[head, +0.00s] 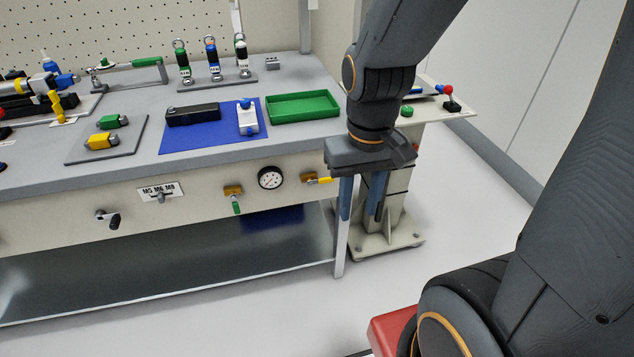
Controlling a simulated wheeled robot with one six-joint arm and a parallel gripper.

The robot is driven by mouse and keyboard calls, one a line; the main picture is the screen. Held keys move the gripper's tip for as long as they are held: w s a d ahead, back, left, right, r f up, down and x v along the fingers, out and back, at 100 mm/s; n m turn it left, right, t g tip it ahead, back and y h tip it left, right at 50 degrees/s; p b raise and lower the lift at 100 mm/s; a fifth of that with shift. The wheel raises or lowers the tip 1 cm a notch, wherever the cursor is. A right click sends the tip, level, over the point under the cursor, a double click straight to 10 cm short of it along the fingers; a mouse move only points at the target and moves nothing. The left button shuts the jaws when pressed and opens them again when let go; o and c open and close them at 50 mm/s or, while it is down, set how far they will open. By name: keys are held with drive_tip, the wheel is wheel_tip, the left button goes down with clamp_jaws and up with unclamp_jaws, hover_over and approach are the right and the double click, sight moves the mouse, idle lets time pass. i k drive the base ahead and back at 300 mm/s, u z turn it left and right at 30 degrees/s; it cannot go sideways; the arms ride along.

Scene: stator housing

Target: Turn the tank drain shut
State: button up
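Two small brass valves sit on the front panel of the bench. One has a yellow lever (321,181) that points right, roughly level. The other has a green lever (236,206) that hangs down. No readable label shows which is the tank drain. My gripper (361,215) points down in front of the bench's right front corner, just right of the yellow lever. Its two blue-grey fingers are apart with nothing seen between them. The gripper body is close to the yellow lever's tip; I cannot tell whether they touch.
A round gauge (271,178) sits between the valves. A green tray (302,94) and blue mat (187,140) lie on the bench top (50,184). A pedestal (395,205) stands behind my gripper.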

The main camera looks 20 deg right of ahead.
sight(326, 180)
drive_tip(key=u, duration=0.1)
drive_tip(key=k, duration=0.8)
drive_tip(key=z, duration=1.15)
